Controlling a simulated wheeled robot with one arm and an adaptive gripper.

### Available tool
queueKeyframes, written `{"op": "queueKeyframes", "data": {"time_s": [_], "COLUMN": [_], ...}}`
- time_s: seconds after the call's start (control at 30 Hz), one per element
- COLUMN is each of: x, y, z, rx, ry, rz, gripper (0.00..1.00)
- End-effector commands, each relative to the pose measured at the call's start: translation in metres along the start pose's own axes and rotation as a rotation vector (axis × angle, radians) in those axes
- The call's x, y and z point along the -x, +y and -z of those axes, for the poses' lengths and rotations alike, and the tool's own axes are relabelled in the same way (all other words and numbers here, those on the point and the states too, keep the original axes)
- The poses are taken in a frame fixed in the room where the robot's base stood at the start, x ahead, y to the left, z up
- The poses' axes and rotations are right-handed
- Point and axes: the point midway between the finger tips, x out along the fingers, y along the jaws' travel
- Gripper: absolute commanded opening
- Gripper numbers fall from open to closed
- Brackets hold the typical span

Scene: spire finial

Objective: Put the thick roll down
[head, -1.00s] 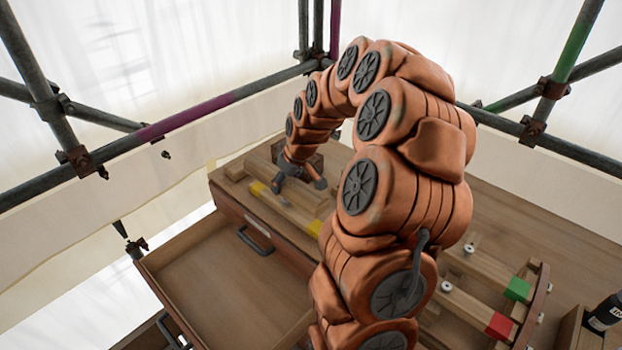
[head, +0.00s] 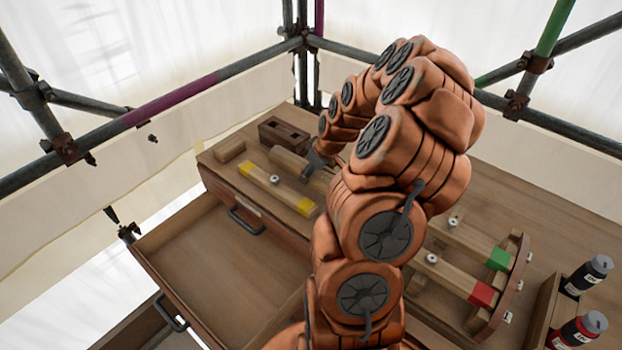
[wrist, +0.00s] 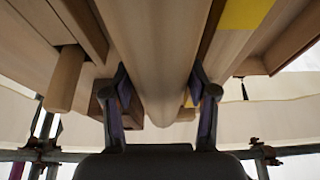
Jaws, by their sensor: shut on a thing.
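The thick roll (wrist: 160,60) is a pale wooden cylinder running away from the wrist camera between my two fingers. My gripper (wrist: 162,110) is shut on it, one finger on each side. In the head view the thick roll (head: 286,159) lies lengthwise behind the yellow-ended bar, above the worktop's back left part. My gripper (head: 311,167) is around its middle there, and my arm covers its right end. I cannot tell whether the roll touches the surface under it.
On the wooden worktop (head: 560,215) are a thinner roll (head: 230,150), a dark block with holes (head: 284,132), a yellow-ended bar (head: 277,187) and bars with green (head: 499,258) and red (head: 482,294) ends. An open drawer (head: 205,265) juts out in front.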

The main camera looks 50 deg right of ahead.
Motion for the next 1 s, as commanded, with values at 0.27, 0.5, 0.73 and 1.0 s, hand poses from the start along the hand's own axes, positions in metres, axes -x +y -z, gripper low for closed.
{"op": "queueKeyframes", "data": {"time_s": [0.27, 0.5, 0.73, 1.0], "x": [-0.018, -0.037, -0.037, -0.04], "y": [0.001, 0.001, 0.001, 0.001], "z": [-0.008, -0.015, -0.015, -0.016], "rx": [-0.001, 0.0, 0.001, 0.001], "ry": [-0.001, 0.001, 0.002, 0.002], "rz": [0.0, -0.002, -0.003, -0.003], "gripper": [0.02, 0.02, 0.02, 0.67]}}
